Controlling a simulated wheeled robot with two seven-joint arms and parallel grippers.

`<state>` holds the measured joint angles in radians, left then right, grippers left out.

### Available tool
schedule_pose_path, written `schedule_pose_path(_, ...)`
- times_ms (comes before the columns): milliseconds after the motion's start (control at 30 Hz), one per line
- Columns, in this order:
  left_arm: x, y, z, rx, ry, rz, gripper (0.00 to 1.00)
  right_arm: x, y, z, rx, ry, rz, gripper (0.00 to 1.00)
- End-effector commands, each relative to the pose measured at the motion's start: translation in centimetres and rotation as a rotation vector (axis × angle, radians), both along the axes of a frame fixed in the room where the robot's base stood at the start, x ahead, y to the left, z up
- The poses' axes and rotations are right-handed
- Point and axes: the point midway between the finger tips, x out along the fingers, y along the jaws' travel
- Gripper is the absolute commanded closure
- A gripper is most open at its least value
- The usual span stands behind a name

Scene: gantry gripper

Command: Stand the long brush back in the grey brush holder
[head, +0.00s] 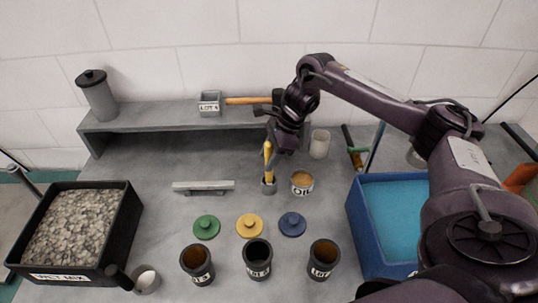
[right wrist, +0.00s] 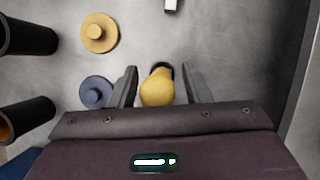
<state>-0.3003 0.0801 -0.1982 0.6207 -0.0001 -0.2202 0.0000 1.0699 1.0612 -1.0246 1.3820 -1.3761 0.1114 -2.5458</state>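The yellow-handled long brush (head: 267,157) stands nearly upright, its lower end in the small grey brush holder (head: 269,187) on the bench. In the right wrist view the brush's rounded yellow end (right wrist: 157,88) sits between my right gripper's fingers (right wrist: 160,72). Gaps show on both sides, so the gripper is open around the brush, not closed on it. The holder's dark rim (right wrist: 160,67) shows just behind the yellow end; the bristles are hidden. In the head view my right gripper (head: 273,143) is over the top of the brush. My left gripper is out of view.
Green (head: 206,227), yellow (head: 249,225) and blue lids (head: 292,224) lie in front, before three black pots (head: 257,259). A small tin (head: 302,183) stands right of the holder. A raised shelf (head: 150,121) with a hammer (head: 250,100) is behind. A blue bin (head: 362,235) is right.

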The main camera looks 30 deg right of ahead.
Motion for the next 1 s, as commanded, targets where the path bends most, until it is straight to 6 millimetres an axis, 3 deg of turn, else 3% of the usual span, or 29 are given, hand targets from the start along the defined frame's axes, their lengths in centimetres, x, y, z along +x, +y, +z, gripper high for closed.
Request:
schedule_pose_path(300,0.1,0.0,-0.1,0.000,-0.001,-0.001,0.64,0.0,-0.4,1.0,0.000,-0.004,-0.002,0.56)
schedule_pose_path(433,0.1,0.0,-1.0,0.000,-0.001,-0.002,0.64,-0.4,-1.3,3.0,0.000,-0.006,-0.002,0.56)
schedule_pose_path(500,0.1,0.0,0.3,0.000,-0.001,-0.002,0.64,-0.5,-1.9,5.1,-0.003,-0.006,-0.001,0.56)
schedule_pose_path(700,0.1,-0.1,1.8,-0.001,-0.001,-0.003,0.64,-1.1,-3.5,8.7,-0.003,-0.004,-0.002,0.56)
schedule_pose_path(1000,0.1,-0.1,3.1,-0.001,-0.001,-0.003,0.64,-1.7,-4.7,11.1,0.000,-0.001,0.000,0.56)
